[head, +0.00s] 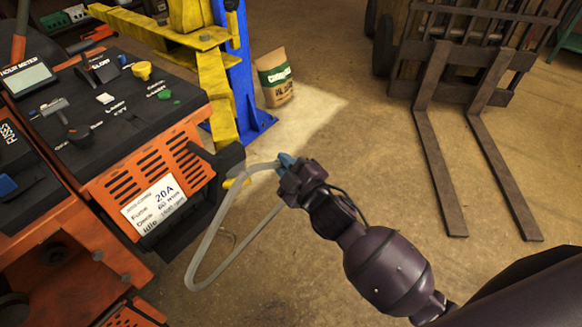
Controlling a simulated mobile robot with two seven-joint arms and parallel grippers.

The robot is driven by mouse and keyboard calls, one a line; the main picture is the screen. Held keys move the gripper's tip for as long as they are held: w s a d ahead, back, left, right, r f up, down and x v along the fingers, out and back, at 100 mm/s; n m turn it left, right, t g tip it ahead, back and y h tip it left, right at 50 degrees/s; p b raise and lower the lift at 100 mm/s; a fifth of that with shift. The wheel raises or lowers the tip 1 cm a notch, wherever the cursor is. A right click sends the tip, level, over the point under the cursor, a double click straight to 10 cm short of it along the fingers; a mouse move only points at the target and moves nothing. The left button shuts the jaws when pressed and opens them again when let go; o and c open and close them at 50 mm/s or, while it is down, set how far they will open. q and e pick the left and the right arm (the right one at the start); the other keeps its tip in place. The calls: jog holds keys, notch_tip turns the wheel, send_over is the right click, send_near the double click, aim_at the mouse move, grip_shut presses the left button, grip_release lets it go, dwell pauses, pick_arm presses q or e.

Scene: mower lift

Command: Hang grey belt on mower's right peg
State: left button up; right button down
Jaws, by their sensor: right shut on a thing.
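The grey belt (208,241) is a thin loop that hangs down in front of the mower's side. My right gripper (286,161), with blue fingertips, is shut on the top right part of the belt. The belt runs left from the fingers, close to a small yellow part (229,183) at the mower's (150,165) right corner. This may be the right peg. It is mostly hidden by the belt and a black block (230,157), and I cannot tell whether the belt touches it. My left gripper is not in view.
A blue and yellow lift post (238,75) stands behind the mower. A paper sack (275,79) is beside it on the floor. Forklift forks (439,165) lie at the right. The floor between sack and forks is clear.

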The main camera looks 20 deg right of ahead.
jog(key=w+a+b, duration=0.2)
jog(key=w+a, duration=0.2)
jog(key=w, duration=0.1)
dwell(0.7)
jog(key=shift+w, duration=0.1)
jog(key=shift+d, duration=0.1)
dwell(0.5)
jog(key=shift+w+a, duration=0.6)
jog(key=shift+w, duration=0.2)
jog(key=shift+w+a, duration=0.6)
jog(key=shift+w, duration=0.2)
dwell(0.6)
jog(key=shift+f, duration=0.5)
dwell(0.3)
jog(key=c, duration=1.1)
grip_release()
